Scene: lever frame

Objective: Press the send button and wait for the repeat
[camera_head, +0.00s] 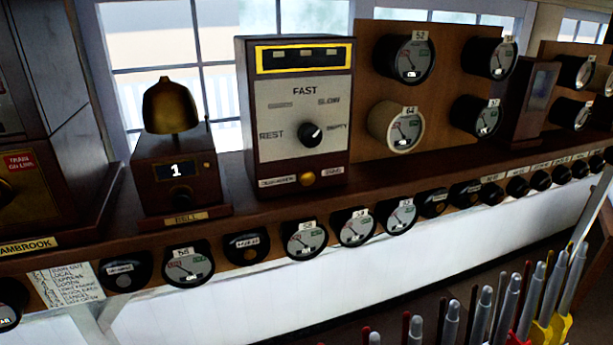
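A brown instrument box (243,120) with a pale dial face stands on the shelf. Its black knob (311,134) sits among the words FAST, SLOW, EMPTY and REST. Below the face is a round brass button (307,179) between two small white labels, too small to read surely; it may be the send button. To the left, a brass bell (170,105) tops a wooden box (172,200) labelled BELL. The bell box's small display (177,171) shows 1, with a dark knob below it. My gripper is not in view, and nothing covers the brass button.
A row of round gauges and dark plungers (247,246) runs along the shelf front. Gauge panels (445,100) stand behind at right, and a dark cabinet (60,120) at far left. Several levers (510,305) rise at lower right. A paper list (66,285) hangs at lower left.

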